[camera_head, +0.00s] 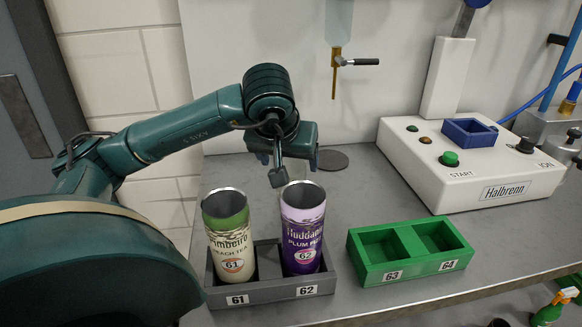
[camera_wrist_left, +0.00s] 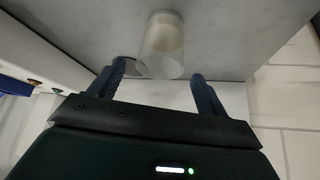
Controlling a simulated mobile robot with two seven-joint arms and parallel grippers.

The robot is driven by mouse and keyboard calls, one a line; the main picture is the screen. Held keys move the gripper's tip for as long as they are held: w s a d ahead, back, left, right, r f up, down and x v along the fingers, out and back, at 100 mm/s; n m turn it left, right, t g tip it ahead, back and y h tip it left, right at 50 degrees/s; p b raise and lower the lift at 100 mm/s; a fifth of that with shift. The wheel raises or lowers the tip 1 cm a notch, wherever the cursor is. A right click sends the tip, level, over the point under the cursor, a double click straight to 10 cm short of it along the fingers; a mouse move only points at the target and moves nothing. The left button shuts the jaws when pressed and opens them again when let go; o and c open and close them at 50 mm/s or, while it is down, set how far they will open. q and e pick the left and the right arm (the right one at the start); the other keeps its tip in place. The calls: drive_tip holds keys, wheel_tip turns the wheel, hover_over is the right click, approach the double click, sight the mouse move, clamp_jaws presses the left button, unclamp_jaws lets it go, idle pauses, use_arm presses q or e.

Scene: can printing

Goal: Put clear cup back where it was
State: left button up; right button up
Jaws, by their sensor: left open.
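The clear cup (camera_wrist_left: 162,45) shows in the left wrist view as a pale, see-through cylinder on the grey surface, ahead of and between my left fingers. Its near rim comes close to the line between the fingertips; I cannot tell whether they touch it. My left gripper (camera_wrist_left: 158,72) is open and empty. It also shows in the head view (camera_head: 290,160), low over the counter behind the two printed cans. A dark round disc (camera_head: 332,160) lies on the counter right of the gripper, below the tap. My right gripper is not in view.
A peach tea can (camera_head: 230,245) and a plum can (camera_head: 303,235) stand in the grey holder (camera_head: 270,297) marked 61 and 62. The green holder (camera_head: 377,278) marked 63 and 64 is empty. A white Halbrenn machine (camera_head: 475,185) stands at right; a tap (camera_head: 337,62) hangs above.

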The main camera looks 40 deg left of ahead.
use_arm(q)
drive_tip(key=v, duration=0.5)
drive_tip(key=shift+s+d+r, duration=0.1)
drive_tip(key=shift+s+r, duration=0.1)
drive_tip(key=shift+r, duration=0.15)
